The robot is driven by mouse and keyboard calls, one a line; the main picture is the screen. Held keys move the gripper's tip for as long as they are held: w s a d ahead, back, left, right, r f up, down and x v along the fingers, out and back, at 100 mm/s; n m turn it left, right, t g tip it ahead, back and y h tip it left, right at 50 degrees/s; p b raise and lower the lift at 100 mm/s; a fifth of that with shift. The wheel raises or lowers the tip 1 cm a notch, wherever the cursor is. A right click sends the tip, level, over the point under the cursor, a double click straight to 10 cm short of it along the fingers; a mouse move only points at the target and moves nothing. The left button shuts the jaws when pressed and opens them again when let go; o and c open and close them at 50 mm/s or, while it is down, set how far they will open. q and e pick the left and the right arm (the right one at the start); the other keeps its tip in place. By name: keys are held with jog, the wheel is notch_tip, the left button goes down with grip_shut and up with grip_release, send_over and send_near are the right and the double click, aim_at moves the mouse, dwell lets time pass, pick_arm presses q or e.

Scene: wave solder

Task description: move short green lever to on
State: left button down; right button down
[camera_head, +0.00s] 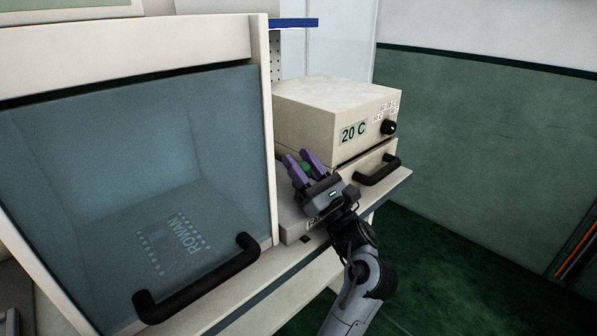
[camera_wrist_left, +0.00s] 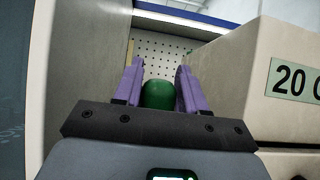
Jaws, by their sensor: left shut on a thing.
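The short green lever (camera_head: 306,167) shows as a green knob between the purple fingers of my left gripper (camera_head: 302,163) in the head view. It also shows as a rounded dark green knob in the left wrist view (camera_wrist_left: 158,95), with a finger on each side. My left gripper is shut on it. The lower part of the lever is hidden by the gripper, so I cannot tell its position. My right gripper is not in view.
A beige box reading "20 C" (camera_head: 330,108) with a black dial stands right of the gripper, above a drawer with a black handle (camera_head: 378,170). On the left is a large cabinet with a glass door (camera_head: 110,130) and black handle (camera_head: 200,280). A pegboard (camera_wrist_left: 165,58) is behind.

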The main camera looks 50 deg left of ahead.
pick_arm(q)
jog(key=shift+d+r, duration=0.1)
jog(key=shift+r, duration=0.15)
jog(key=c, duration=0.9)
grip_release()
jog(key=shift+s, duration=0.1)
jog(key=shift+o, duration=0.9)
jog(key=shift+f, duration=0.1)
jog(key=shift+f, duration=0.15)
